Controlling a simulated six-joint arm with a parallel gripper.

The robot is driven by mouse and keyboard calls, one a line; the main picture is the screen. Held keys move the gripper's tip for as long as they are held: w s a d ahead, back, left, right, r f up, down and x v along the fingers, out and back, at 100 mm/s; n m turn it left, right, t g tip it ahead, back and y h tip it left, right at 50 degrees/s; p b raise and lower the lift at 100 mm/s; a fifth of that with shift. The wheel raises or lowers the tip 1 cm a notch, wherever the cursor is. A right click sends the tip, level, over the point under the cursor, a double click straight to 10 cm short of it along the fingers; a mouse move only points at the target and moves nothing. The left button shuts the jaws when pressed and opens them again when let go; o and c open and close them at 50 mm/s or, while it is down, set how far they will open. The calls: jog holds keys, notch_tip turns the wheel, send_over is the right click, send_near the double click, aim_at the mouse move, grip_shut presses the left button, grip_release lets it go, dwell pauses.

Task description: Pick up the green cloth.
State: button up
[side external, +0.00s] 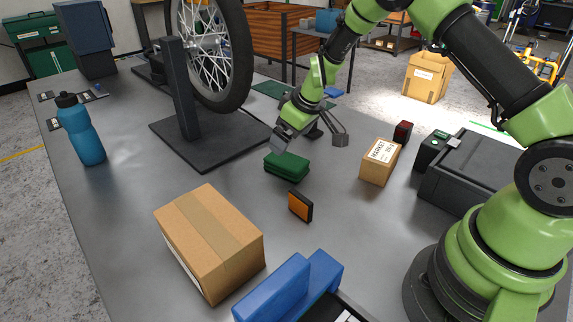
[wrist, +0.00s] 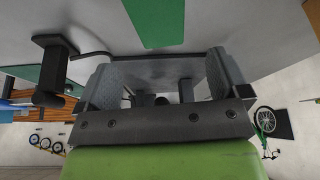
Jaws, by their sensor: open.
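The green cloth (side external: 287,166) is a small dark green folded stack lying flat on the grey workbench, near the middle of the side view. My gripper (side external: 312,140) is open and empty, its fingers spread just above and behind the cloth. In the side view the left finger appears close over the cloth's far edge; contact cannot be told. In the wrist view my gripper (wrist: 160,75) shows two grey fingers apart with nothing between them. A green strip (wrist: 155,20) lies beyond them; I cannot tell if it is the cloth.
An orange-faced black block (side external: 300,206) stands in front of the cloth. A large cardboard box (side external: 212,240), blue holder (side external: 290,290), small carton (side external: 380,160) and dark case (side external: 465,175) surround it. A wheel stand (side external: 190,140) is behind left; a blue bottle (side external: 80,130) stands far left.

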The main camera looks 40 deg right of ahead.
aim_at(278, 158)
jog(key=x, duration=0.8)
jog(key=shift+w+a+f, duration=0.2)
jog(key=shift+w, duration=0.05)
jog(key=c, duration=1)
